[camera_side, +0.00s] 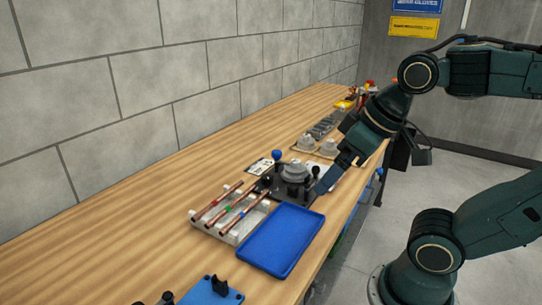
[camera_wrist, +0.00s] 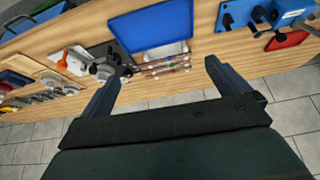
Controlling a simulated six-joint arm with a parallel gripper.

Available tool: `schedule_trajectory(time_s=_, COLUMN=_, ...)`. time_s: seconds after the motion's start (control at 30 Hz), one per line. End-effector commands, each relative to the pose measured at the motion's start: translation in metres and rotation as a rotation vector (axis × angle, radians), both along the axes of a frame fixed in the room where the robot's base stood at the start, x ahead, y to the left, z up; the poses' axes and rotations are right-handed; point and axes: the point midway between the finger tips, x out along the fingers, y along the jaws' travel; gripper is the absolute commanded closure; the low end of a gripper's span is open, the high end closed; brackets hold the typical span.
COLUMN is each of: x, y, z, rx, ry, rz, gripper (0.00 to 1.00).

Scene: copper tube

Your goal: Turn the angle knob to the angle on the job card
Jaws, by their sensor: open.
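The tube bender (camera_side: 295,172) is a dark base with grey round dies, in the middle of the bench. A blue ball-ended handle (camera_side: 277,155) rises at its back. Small black knobs (camera_side: 315,170) stand at its right side; I cannot tell for sure which is the angle knob. A white card with dark marks (camera_side: 260,166) lies left of the bender; its writing is too small to read. My gripper (camera_side: 324,184) is beside the bender's right edge, open and empty. In the wrist view my gripper (camera_wrist: 161,68) has its fingers wide apart, with the bender (camera_wrist: 102,68) beyond the left finger.
A blue tray (camera_side: 281,240) lies in front. A blue fixture (camera_side: 210,291) is at the near end. Grey round parts (camera_side: 305,144) and other items stand farther along. A block wall runs behind.

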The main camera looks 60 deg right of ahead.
Motion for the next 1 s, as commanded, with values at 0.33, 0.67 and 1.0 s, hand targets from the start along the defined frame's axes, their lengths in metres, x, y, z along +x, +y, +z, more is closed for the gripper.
schedule_trajectory(time_s=0.33, x=-0.005, y=0.002, z=-0.004, rx=-0.017, ry=0.0, rz=0.044, gripper=0.29)
schedule_trajectory(time_s=0.67, x=0.024, y=-0.007, z=0.011, rx=-0.059, ry=0.056, rz=0.092, gripper=0.45)
schedule_trajectory(time_s=1.0, x=0.088, y=-0.031, z=0.028, rx=-0.126, ry=0.167, rz=0.208, gripper=0.45)
